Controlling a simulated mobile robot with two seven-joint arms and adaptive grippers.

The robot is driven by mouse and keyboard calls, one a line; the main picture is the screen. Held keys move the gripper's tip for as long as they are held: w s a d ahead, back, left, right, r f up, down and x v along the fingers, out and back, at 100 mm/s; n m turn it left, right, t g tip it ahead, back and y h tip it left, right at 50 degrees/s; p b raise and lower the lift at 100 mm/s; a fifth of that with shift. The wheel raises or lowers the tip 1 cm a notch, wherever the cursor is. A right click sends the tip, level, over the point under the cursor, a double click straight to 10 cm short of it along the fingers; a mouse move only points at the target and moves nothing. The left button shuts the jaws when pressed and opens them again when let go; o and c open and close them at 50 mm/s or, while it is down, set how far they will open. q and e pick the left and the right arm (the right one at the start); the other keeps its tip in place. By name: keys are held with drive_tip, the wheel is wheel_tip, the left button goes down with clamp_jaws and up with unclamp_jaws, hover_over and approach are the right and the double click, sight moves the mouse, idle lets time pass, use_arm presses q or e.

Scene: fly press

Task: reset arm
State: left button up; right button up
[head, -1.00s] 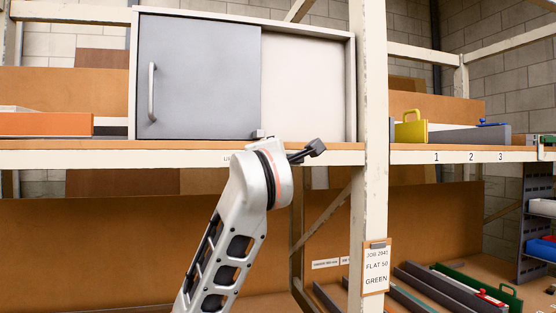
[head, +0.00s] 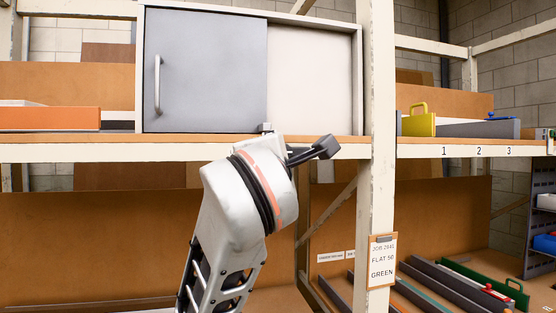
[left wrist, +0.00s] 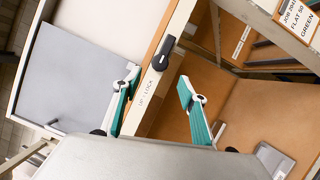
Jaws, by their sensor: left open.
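My left gripper (head: 295,140) is in front of the shelf edge below the cabinet, mostly hidden behind my own wrist in the head view. In the left wrist view my left gripper (left wrist: 159,75) is open, its two teal-padded fingers apart and nothing between the pads. A small black lever (left wrist: 163,52) on the pale shelf edge shows just beyond the fingertips, roughly in line with the gap. A label ending in "LOCK" (left wrist: 146,97) is beside it on the same edge. My right gripper is not in view.
The cabinet's grey sliding door (head: 205,70) covers its left part. A white post (head: 376,200) with a job card (head: 382,262) stands right of my wrist. A yellow handled piece (head: 418,122) and a grey block (head: 478,129) are on the right shelf. Long bars lie below.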

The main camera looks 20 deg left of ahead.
use_arm(q)
drive_tip(key=shift+s+d, duration=0.15)
drive_tip(key=shift+s, duration=0.45)
